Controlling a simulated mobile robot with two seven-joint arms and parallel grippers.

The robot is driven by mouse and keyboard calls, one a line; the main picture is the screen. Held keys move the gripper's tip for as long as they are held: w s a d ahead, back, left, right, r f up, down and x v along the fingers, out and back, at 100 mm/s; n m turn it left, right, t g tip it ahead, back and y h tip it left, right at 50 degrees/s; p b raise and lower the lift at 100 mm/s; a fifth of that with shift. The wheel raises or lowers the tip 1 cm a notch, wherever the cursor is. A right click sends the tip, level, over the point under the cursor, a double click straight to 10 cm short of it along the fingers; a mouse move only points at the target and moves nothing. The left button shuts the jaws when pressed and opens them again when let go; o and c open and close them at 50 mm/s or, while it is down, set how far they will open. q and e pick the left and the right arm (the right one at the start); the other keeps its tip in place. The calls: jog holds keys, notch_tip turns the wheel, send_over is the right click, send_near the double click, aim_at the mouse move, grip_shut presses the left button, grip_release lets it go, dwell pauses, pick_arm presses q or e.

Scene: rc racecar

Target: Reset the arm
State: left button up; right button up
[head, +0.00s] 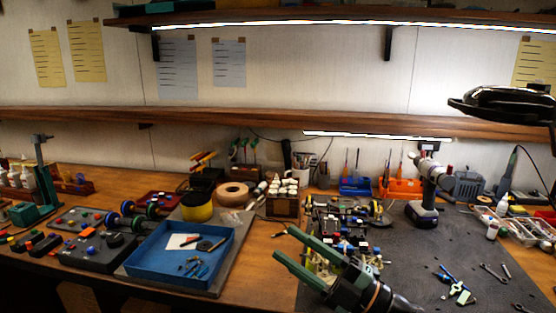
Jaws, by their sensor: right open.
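My right gripper (292,256) comes in from the bottom right of the head view. Its two green fingers are spread apart and point to the upper left, with nothing visible between them. It is in front of the RC car chassis (341,218), a cluttered frame of small coloured parts on the dark mat (415,258). The gripper hides part of the chassis's near end; whether they touch cannot be told. My left gripper does not show in the view.
A blue tray (222,259) with small parts stands left of the gripper. Wrenches (492,272) and small tools lie on the mat's right part. A black lamp head (505,103) hangs at upper right.

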jog(key=s+d+f+m+t+h, duration=0.1)
jog(key=d+f+m+t+h, duration=0.2)
jog(key=d+f+m+h, duration=0.5)
jog(key=s+d+f+m+t+h, duration=0.1)
jog(key=f+m+t+h, duration=0.3)
jog(key=f+m, duration=0.85)
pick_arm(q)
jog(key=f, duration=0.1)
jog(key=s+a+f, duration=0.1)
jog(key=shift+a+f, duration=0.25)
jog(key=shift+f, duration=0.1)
pick_arm(e)
jog(key=s+d+f+m+g+h, duration=0.2)
jog(key=s+f+g, duration=0.2)
jog(key=s+f, duration=0.5)
jog(key=s+d+f+m+g+h, duration=0.2)
jog(key=s+d+f+g+h, duration=0.1)
jog(key=s+f, duration=0.7)
notch_tip(320, 180, down, 4)
jog(key=shift+s+r+g+h, duration=0.1)
jog(key=shift+s+g+h, duration=0.15)
jog(key=shift+g, duration=0.45)
jog(key=shift+w, duration=0.1)
